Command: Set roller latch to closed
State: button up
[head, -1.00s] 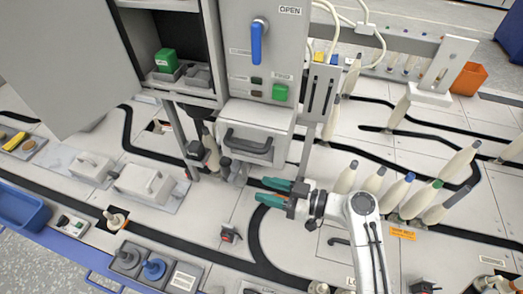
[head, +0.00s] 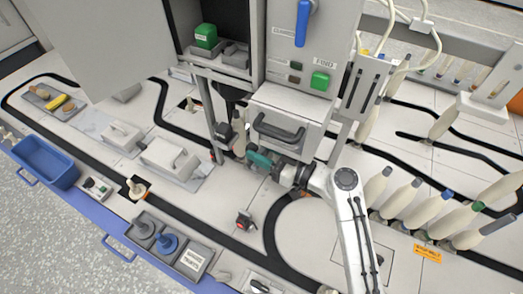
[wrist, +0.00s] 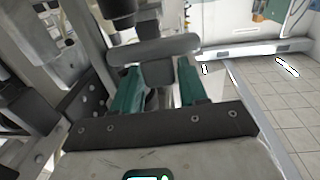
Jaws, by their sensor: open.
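My gripper (head: 256,158) has teal fingers and is under the grey cabinet's drawer front, left of the arm. In the wrist view my gripper (wrist: 158,82) is open, with one finger on each side of a grey T-shaped handle (wrist: 150,49). The handle's stem stands between the fingers and its crossbar lies just beyond the tips. This looks like the roller latch, but I see no label on it. I cannot tell whether the fingers touch it. In the head view my gripper largely hides it, and its setting cannot be read.
The cabinet drawer with a dark handle (head: 281,130) is just above my gripper. Several pale bobbins (head: 425,207) stand at the right. A blue lever (head: 303,22) and green button (head: 320,80) are on the cabinet. A small red-and-black switch (head: 244,221) sits below on the open panel.

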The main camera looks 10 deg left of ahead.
jog(key=shift+a, duration=0.1)
jog(key=shift+c, duration=0.2)
grip_shut()
